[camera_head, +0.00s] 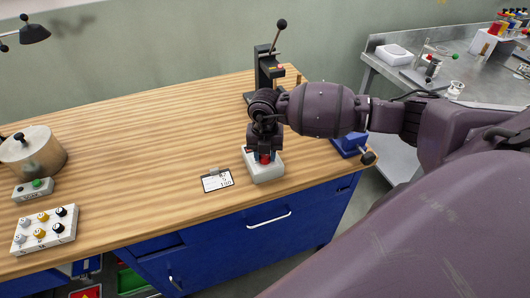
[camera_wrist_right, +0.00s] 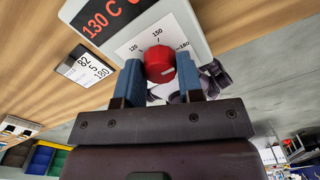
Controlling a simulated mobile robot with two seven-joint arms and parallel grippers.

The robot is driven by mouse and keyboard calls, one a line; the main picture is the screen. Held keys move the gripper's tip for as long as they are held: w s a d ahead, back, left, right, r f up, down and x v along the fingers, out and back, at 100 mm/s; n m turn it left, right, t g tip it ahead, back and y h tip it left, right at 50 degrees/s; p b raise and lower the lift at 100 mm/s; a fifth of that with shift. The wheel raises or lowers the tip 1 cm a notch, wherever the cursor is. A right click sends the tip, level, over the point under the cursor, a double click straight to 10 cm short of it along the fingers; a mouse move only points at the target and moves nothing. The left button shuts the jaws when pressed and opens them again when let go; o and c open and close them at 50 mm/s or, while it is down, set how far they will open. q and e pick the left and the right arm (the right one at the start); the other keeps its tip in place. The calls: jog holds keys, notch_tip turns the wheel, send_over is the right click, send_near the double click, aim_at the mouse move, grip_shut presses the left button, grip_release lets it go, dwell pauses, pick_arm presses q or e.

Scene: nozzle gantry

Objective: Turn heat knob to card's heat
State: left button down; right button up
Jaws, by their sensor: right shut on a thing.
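The red heat knob (camera_wrist_right: 159,60) sits on a white control box (camera_head: 268,173) near the front edge of the wooden bench. Its scale reads 120, 150 and 180 in the right wrist view, and the box's red display (camera_wrist_right: 108,14) reads 130 C. I cannot make out a pointer mark on the knob. My right gripper (camera_wrist_right: 160,74) reaches down from above, its two blue fingers shut on the knob's sides. The card (camera_head: 217,180) lies flat left of the box. In the right wrist view the card (camera_wrist_right: 86,66) reads 82, 5 and 180. My left gripper is out of view.
A black lever press (camera_head: 266,72) stands behind the box, and a blue device (camera_head: 350,144) is to its right. The bench middle is clear.

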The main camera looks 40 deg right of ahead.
jog(key=o, duration=0.9)
jog(key=shift+r, duration=0.1)
notch_tip(320, 180, up, 11)
jog(key=shift+f, duration=0.2)
dwell(0.4)
